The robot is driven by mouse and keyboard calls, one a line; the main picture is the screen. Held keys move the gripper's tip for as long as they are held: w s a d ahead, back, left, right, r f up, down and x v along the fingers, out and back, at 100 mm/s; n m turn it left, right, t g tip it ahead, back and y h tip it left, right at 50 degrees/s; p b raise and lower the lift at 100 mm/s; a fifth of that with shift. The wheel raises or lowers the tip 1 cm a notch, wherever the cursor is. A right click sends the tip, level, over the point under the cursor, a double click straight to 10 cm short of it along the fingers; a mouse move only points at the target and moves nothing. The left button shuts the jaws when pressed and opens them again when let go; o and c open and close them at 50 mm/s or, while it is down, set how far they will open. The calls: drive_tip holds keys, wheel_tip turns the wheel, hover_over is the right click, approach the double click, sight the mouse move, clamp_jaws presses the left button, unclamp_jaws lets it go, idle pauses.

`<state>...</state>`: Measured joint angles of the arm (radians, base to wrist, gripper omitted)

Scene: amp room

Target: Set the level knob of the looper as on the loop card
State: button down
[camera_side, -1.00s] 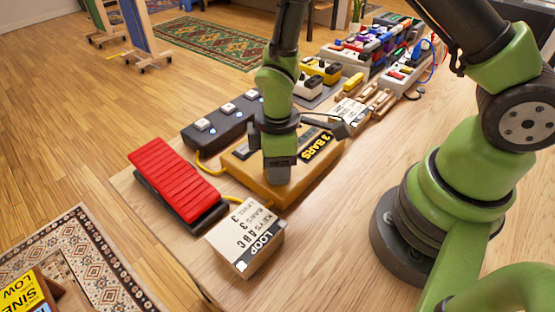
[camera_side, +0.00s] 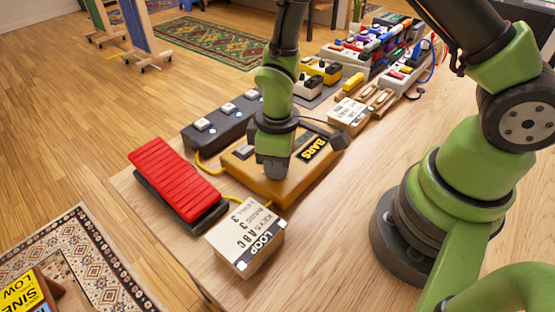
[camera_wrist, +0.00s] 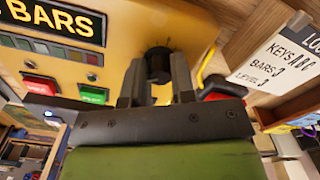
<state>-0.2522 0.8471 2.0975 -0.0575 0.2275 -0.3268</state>
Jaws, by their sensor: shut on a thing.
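The looper (camera_side: 300,185) is a yellow box with a dark display reading "BARS" in yellow; the character before it is hidden. Its display (camera_wrist: 55,22) and red and green buttons show in the wrist view. My gripper (camera_side: 274,172) points down over the looper and hides the knob in the side view. In the wrist view, my gripper (camera_wrist: 157,80) has its fingers on either side of a black knob (camera_wrist: 158,55) and is shut on it. The knob's pointer cannot be made out. The loop card (camera_side: 245,235) reads LOOP, KEYS A B C, BARS 3, LEVEL 3; it also shows in the wrist view (camera_wrist: 278,55).
A red pedal (camera_side: 175,175) lies left of the looper, and a dark footswitch bar (camera_side: 220,122) stands behind it. Another card (camera_side: 349,114) and pedals crowd the far bench. Bare bench top lies right of the looper. A yellow cable runs near the card.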

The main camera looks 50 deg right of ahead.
drive_tip(key=m, duration=0.6)
drive_tip(key=shift+m, duration=0.3)
drive_tip(key=m, duration=0.6)
idle(0.4)
drive_tip(key=c, duration=1)
unclamp_jaws()
drive_tip(key=shift+o, duration=0.2)
wheel_tip(320, 180, up, 10)
